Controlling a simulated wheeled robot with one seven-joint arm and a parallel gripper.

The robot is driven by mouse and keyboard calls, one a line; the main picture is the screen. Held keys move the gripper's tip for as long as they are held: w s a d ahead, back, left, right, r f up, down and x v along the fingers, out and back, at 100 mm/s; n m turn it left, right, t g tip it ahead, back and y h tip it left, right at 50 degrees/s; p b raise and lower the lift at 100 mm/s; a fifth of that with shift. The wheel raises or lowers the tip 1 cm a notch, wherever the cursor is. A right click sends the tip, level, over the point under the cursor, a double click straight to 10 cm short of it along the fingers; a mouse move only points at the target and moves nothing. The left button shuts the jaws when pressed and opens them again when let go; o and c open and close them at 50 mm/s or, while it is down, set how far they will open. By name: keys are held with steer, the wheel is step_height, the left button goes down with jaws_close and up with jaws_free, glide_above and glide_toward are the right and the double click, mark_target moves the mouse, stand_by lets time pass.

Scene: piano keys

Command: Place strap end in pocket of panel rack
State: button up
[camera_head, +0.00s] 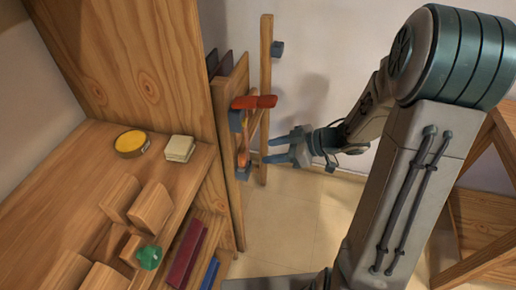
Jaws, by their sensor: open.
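A wooden panel rack (228,100) stands at the right side of the tall wooden cabinet, with an upright post (265,60) beside it. An orange-red strap (256,101) sits at the rack's upper edge. An orange length (243,152) hangs below it, partly hidden; I cannot tell whether they are one piece. Grey blocks, such as the one near the strap (236,121), are on the rack; I cannot tell which part is the pocket. My gripper (266,150) is open, its fingers pointing left toward the hanging length, with nothing visible between them.
The tall cabinet (130,60) blocks the left of the rack. A wooden desk (60,190) holds a yellow-topped round tin (131,143), a cream stack (179,148), wooden blocks and a green lump (149,257). A wooden frame (480,215) stands right. Tiled floor (295,215) is clear below my gripper.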

steer(key=w+d+r+m+t+h, duration=0.2)
steer(key=d+r+m+t+h, duration=0.15)
steer(key=d+h, duration=0.25)
steer(key=w+d+r+m+t+h, duration=0.2)
steer(key=w+d+r+m+h, duration=0.15)
steer(key=d+r+h, duration=0.2)
steer(key=s+a+m+g, duration=0.2)
steer(key=s+m+g, duration=0.1)
steer(key=s, duration=0.7)
steer(key=s+a+f+m+g, duration=0.1)
steer(key=s+a+m+g, duration=0.2)
steer(key=s, duration=0.8)
steer(key=shift+s+m+g, duration=0.25)
steer(key=shift+m+g, duration=0.25)
steer(key=shift+g, duration=0.35)
